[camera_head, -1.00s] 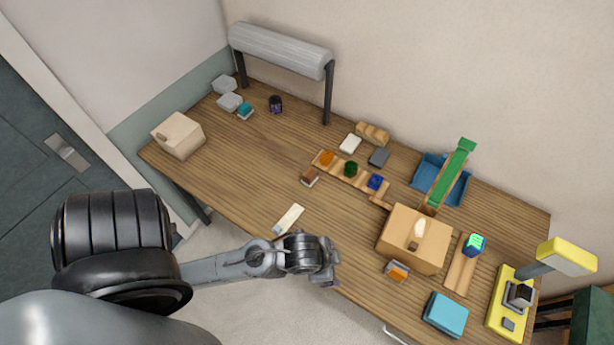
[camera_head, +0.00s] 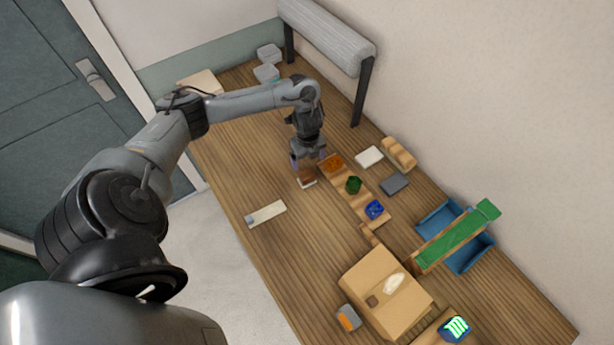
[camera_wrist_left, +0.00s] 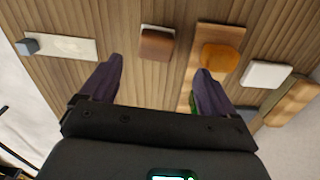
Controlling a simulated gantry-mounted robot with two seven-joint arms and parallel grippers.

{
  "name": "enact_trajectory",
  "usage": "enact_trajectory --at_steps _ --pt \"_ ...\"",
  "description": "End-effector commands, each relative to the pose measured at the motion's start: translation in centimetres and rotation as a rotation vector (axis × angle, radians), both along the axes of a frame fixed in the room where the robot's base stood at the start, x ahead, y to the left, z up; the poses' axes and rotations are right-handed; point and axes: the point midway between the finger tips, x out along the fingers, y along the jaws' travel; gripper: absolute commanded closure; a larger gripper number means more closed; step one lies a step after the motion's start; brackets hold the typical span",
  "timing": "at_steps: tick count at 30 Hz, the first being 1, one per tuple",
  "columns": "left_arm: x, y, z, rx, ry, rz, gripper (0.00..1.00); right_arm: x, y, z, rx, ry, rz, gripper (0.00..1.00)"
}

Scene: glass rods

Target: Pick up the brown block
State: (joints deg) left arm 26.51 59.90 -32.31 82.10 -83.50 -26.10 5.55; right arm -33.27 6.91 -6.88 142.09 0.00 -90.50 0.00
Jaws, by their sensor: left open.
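The brown block (camera_head: 307,177) lies on the wooden table, left of the board with coloured pieces. In the left wrist view the brown block (camera_wrist_left: 157,43) shows ahead of and between the two fingers, with a pale edge along one side. My left gripper (camera_head: 308,162) hangs over the table at the block and partly covers it in the head view. In the wrist view the left gripper (camera_wrist_left: 157,75) is open, with dark purple fingers spread wide and nothing between them. I cannot tell its exact height over the block. My right gripper is not in view.
A wooden board with an orange piece (camera_head: 333,163), a green piece (camera_head: 354,185) and a blue piece (camera_head: 374,209) lies just right of the block. A pale strip (camera_head: 266,214) lies at lower left. A cardboard-coloured box (camera_head: 386,293) stands nearer the front. Bare table surrounds the strip.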

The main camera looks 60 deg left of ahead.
Motion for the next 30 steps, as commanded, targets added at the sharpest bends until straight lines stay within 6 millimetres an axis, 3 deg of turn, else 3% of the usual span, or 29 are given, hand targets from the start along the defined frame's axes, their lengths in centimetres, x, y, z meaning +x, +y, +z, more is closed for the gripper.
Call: enact_trajectory --at_steps 4,17,24,30 --pt "-0.3 0.0 -2.5 -0.004 0.010 0.003 0.11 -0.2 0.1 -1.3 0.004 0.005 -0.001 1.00" --pt "-0.3 0.0 -5.5 -0.002 0.007 0.001 0.11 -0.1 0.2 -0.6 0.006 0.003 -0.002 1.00" --pt "-0.4 0.0 -8.6 -0.002 0.007 0.002 0.11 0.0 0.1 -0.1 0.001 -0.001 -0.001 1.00" --pt "-0.3 0.0 -9.8 0.000 0.004 0.000 0.11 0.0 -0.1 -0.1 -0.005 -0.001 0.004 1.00"
